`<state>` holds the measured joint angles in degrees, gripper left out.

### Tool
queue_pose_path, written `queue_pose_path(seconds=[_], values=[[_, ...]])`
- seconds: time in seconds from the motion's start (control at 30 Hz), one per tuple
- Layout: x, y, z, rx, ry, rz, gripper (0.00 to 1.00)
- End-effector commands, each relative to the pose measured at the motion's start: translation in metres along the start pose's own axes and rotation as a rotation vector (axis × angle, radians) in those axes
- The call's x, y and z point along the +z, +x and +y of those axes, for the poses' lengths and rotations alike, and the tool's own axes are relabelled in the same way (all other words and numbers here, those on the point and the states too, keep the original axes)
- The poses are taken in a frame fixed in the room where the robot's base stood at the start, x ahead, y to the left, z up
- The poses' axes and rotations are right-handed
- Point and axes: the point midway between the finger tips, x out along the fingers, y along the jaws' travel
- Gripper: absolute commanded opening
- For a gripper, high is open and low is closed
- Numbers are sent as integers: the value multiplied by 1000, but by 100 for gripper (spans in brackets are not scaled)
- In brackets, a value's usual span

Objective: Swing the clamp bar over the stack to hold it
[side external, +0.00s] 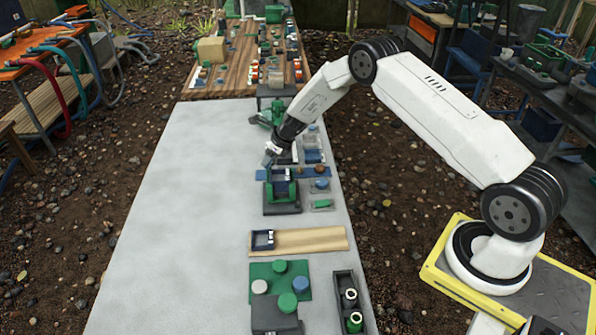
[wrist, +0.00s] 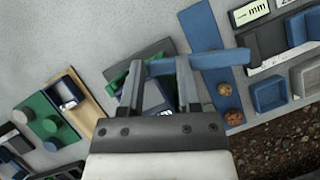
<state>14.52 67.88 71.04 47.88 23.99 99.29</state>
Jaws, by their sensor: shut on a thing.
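My gripper (side external: 268,158) is low over the table at the dark clamp fixture with green parts (side external: 282,208). In the wrist view my gripper (wrist: 160,70) has its fingers at a blue bar (wrist: 215,60), which I take for the clamp bar, and is shut on it. The bar runs to the right past the right finger. Below and between the fingers is the fixture's green and dark body (wrist: 118,82), with a dark piece with a pale face (wrist: 154,98), perhaps the stack. My fingers partly hide it, so I cannot tell if the bar lies across it.
A blue strip (side external: 262,174) lies just behind the fixture. Small trays (side external: 322,204) stand to its right. A wooden board (side external: 318,239) and a green plate with round pegs (side external: 261,271) lie nearer the camera. The table's left side (side external: 180,220) is clear.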

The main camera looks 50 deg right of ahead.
Motion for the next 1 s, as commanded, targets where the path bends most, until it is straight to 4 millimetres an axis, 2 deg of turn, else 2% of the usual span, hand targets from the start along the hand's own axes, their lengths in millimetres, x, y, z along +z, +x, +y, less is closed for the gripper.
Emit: queue_pose_path(seconds=[0.03,0.23,0.67,1.0], values=[[-16,13,11,3,38,28,28],[-16,13,10,-43,120,29,28],[-17,13,10,-56,147,31,28],[-18,12,8,-133,279,32,28]])
